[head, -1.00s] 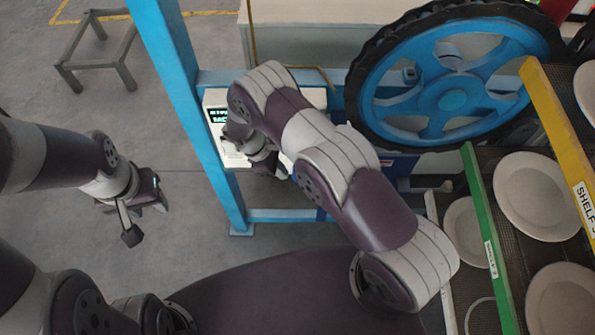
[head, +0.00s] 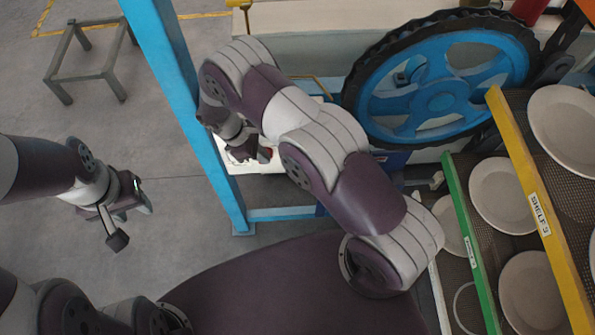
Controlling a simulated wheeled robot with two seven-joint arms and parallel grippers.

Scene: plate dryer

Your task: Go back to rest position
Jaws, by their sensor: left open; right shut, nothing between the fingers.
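My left gripper (head: 130,222) hangs open and empty over bare floor at the left of the head view. My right arm reaches forward across the middle, and its gripper (head: 258,158) is shut, in front of the white control box (head: 284,161). The arm hides most of that box. The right gripper is small and partly dark in the picture, and I cannot tell whether it touches the box.
A blue upright post (head: 187,105) stands just left of my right gripper. A blue wheel (head: 440,80) is behind at right. Racks with white plates (head: 532,290) and a green rail (head: 468,235) stand close to my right arm. The floor at left is clear around a low metal frame (head: 85,72).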

